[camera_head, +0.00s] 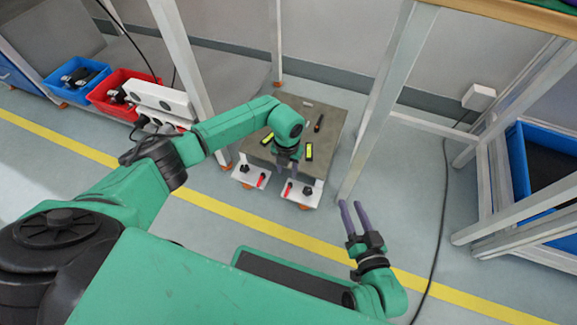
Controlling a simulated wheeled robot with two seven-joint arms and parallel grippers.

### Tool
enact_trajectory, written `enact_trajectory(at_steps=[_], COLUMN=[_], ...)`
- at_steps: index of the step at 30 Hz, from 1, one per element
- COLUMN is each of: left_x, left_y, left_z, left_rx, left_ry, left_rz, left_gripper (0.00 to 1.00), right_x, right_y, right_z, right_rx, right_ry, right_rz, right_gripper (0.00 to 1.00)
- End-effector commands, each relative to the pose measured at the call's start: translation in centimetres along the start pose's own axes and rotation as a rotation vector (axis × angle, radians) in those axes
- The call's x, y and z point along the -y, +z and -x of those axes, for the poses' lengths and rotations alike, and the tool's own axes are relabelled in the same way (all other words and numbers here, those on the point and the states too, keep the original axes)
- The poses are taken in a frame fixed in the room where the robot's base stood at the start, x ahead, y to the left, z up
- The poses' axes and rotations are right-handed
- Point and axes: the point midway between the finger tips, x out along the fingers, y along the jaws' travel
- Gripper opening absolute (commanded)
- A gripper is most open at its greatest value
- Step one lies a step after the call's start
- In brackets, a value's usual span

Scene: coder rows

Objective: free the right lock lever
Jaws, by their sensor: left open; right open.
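A low grey-topped platform (326,120) stands on the floor with two white plates at its front. The right plate (311,190) carries a red right lock lever (287,188) and a black knob (307,190). The left plate (247,172) carries another red lever (262,180) and a black knob (245,168). My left gripper (287,171) is open, just above and behind the right lever; I cannot tell whether it touches the lever. My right gripper (351,204) is open and empty over the floor, right of the platform's front.
Black-and-yellow pieces (309,151) and small dark parts lie on the platform. White frame legs (386,95) stand to its right. Blue (75,77) and red (118,88) bins are at the left.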

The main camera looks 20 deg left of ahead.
Motion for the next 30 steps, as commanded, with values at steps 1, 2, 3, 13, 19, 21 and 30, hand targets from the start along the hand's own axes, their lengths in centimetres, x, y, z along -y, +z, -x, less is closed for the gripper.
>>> enact_trajectory(at_steps=[1,2,3,13,19,21,30], left_x=[-0.1,-0.1,-0.2,-0.3,-0.3,-0.3,7.0], left_y=[0.1,0.1,0.1,0.1,0.1,0.1,-3.2], left_z=[0.3,0.4,0.5,0.6,0.6,0.6,0.7], left_rx=[0.000,0.000,0.000,0.000,0.000,0.000,-0.043], left_ry=[0.000,0.000,0.000,0.000,0.000,0.000,-0.262], left_rz=[0.001,0.001,0.001,0.001,0.001,0.001,-0.025], left_gripper=[0.45,0.45,0.45,0.45,0.45,0.45,0.45], right_x=[0.1,0.1,0.1,0.2,0.2,0.2,0.3], right_y=[1.2,1.9,2.7,4.8,4.8,4.8,4.2], right_z=[0.6,0.9,1.3,2.4,2.4,2.4,2.4], right_rx=[0.036,0.055,0.077,0.135,0.134,0.134,0.137], right_ry=[0.004,0.006,0.009,0.014,0.014,0.014,0.013], right_rz=[-0.011,-0.017,-0.024,-0.041,-0.041,-0.041,-0.038], right_gripper=[0.45,0.45,0.45,0.45,0.45,0.45,0.45])
